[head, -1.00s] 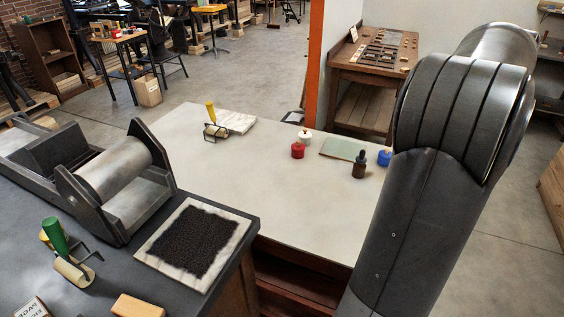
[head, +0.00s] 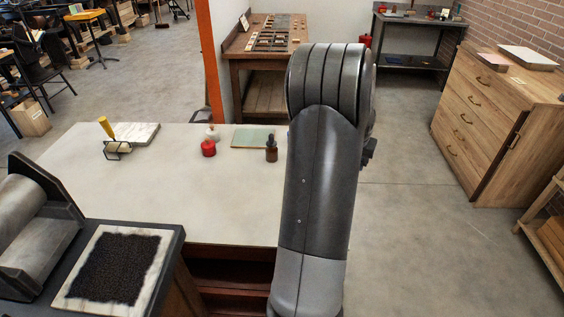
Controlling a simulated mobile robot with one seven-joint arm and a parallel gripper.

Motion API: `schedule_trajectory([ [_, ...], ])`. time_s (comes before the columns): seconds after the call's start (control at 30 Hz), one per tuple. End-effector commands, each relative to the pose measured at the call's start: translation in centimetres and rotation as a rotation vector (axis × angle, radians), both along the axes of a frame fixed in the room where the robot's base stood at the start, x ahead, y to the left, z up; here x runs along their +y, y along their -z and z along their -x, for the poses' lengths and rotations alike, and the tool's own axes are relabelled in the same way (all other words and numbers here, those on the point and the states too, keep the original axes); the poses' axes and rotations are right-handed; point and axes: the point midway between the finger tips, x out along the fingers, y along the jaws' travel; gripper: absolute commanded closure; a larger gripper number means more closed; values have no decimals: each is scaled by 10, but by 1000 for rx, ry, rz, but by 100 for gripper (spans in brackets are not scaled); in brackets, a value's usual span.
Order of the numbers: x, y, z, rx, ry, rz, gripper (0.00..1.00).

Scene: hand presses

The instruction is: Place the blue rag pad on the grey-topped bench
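I cannot make out a blue rag pad in the head view. A bench with a dark grey top (head: 168,262) stands at the near left, and another dark bench (head: 418,19) with a greyish top stands at the far back right. I cannot tell which one the task names. My arm rises through the middle of the view and hides part of the pale table. My gripper's fingers are not visible, so what it holds cannot be seen.
The pale table (head: 210,185) carries a yellow-handled roller (head: 113,137), a red jar (head: 208,148), a dark bottle (head: 271,148) and a green book (head: 247,137). A black-inked slab (head: 117,266) lies near left. A wooden drawer cabinet (head: 485,125) stands right. Open floor lies between.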

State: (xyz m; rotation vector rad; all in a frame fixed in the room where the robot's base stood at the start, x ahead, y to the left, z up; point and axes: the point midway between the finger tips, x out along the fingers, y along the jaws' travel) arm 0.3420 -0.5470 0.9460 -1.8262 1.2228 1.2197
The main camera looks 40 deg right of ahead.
Motion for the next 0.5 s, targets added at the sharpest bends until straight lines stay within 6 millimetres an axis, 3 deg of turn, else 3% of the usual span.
schedule_trajectory([
  [0.5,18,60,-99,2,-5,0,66],
])
